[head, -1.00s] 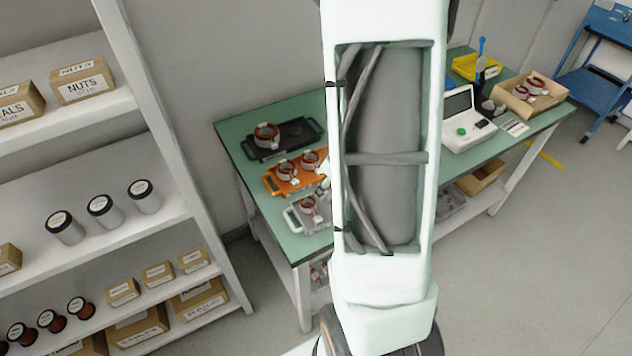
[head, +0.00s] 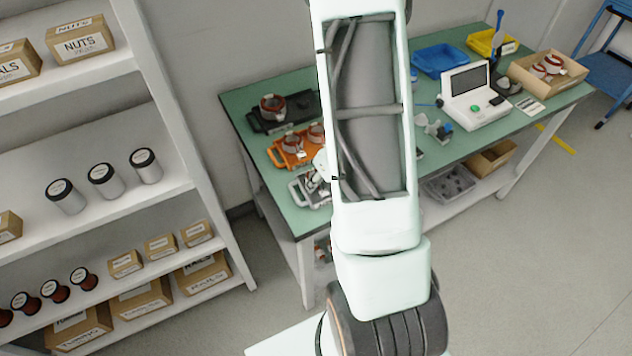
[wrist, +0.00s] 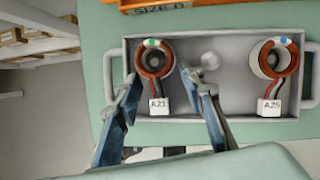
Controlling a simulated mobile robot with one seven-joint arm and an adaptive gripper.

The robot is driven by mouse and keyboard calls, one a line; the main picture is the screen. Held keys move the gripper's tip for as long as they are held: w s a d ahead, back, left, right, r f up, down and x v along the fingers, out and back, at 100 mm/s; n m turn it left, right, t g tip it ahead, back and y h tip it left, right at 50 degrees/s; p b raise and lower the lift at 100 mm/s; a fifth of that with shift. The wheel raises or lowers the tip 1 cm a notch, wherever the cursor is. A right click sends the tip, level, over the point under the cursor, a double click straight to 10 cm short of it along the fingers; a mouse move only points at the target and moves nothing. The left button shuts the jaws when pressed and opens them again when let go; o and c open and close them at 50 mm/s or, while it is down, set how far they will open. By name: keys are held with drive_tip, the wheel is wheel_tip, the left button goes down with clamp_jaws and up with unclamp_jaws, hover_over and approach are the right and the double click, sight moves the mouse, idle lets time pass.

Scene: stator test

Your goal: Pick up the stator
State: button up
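In the wrist view a grey tray (wrist: 215,127) holds two stators, each a copper-red ring with wires and a white tag. In the head view my arm covers the gripper and part of the grey tray (head: 300,196).
On the green table (head: 240,99) an orange tray (head: 283,160) holds two stators, and a black tray (head: 262,122) holds one. A white device (head: 478,112), blue bin (head: 440,60) and cardboard box (head: 570,82) stand farther right. Shelving (head: 150,65) is at left.

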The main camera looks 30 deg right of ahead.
drive_tip(key=shift+w+f, duration=0.1)
drive_tip(key=shift+f, duration=0.2)
drive_tip(key=shift+c, duration=0.5)
clamp_jaws()
drive_tip(key=shift+r, duration=0.15)
